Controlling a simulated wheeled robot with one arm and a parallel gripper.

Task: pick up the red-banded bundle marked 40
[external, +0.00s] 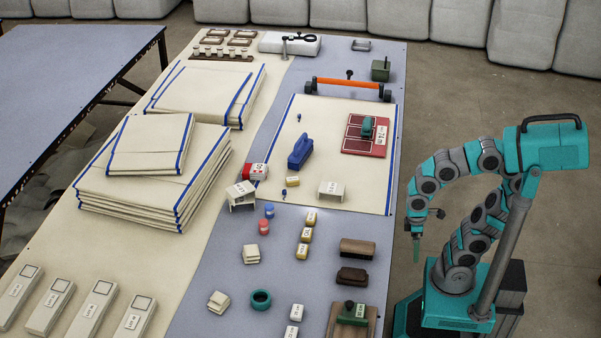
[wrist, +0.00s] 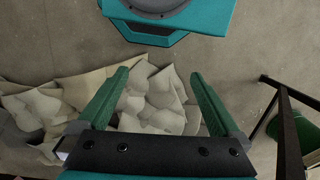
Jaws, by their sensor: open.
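My gripper (external: 416,236) hangs beyond the table's right edge, pointing down, far to the right of the bundle. In the wrist view my gripper (wrist: 160,74) has its two green fingers wide apart with nothing between them. The bundle does not show there.
White bracket-like blocks (external: 242,194) and a blue clamp-like tool (external: 300,152) are close to the bundle. Yellow-banded bundles (external: 306,235) lie nearer the front. Folded cloth stacks (external: 150,185) rise at left. An orange-handled bar (external: 347,83) stands behind. Crumpled cloth (wrist: 155,100) lies on the floor.

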